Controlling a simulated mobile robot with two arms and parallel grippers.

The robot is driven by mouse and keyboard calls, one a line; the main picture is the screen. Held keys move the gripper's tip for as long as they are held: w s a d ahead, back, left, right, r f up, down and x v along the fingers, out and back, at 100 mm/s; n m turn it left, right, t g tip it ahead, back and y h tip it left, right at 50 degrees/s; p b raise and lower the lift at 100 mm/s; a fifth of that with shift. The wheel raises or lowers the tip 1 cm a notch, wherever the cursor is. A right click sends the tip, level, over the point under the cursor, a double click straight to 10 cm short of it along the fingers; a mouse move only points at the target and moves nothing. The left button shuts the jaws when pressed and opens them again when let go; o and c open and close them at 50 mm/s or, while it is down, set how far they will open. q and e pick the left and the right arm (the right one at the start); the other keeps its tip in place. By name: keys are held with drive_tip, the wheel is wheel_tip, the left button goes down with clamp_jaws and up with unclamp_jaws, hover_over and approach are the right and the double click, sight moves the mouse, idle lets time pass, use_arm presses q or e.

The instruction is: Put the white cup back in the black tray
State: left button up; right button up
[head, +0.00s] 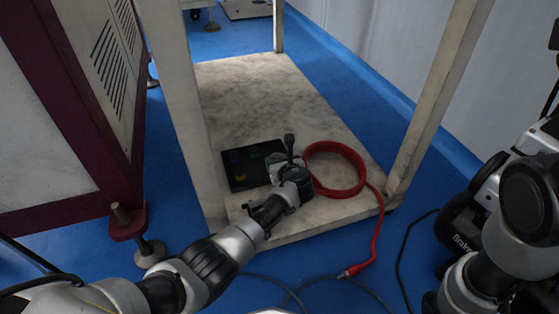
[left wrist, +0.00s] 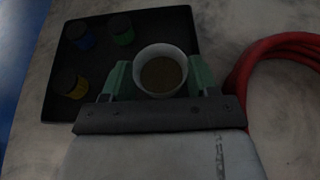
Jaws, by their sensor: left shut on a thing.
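The white cup (left wrist: 162,73) sits between the green fingertips of my left gripper (left wrist: 160,80), which is shut on it. The cup is round and I look down into its brownish inside. The black tray (left wrist: 160,23) lies under and beside the cup, which is over the tray's right part. I cannot tell whether the cup touches the tray floor. In the head view the tray (head: 237,180) lies on the lower shelf, and my left gripper (head: 279,168) is at its right side. My right arm shows at the right, but its gripper does not.
Blue (left wrist: 79,36), green (left wrist: 122,30) and yellow (left wrist: 72,85) small containers stand in the tray's left part. A coiled red hose (head: 335,191) lies right of the tray. Table legs (head: 430,95) flank the shelf (head: 255,88), whose back part is clear.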

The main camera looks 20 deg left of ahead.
use_arm(q)
drive_tip(key=shift+f, duration=0.2)
drive_tip(key=o, duration=0.9)
drive_tip(key=shift+r, duration=0.1)
drive_tip(key=shift+r, duration=0.3)
drive_tip(key=p+v, duration=0.3)
drive_tip(key=p, duration=0.1)
drive_tip(key=p+v, duration=0.8)
drive_tip(key=shift+w+r, duration=0.1)
drive_tip(key=shift+r, duration=0.25)
drive_tip(key=shift+s+d+p, duration=0.3)
drive_tip(key=shift+s+p, duration=0.05)
drive_tip(key=shift+s, duration=0.1)
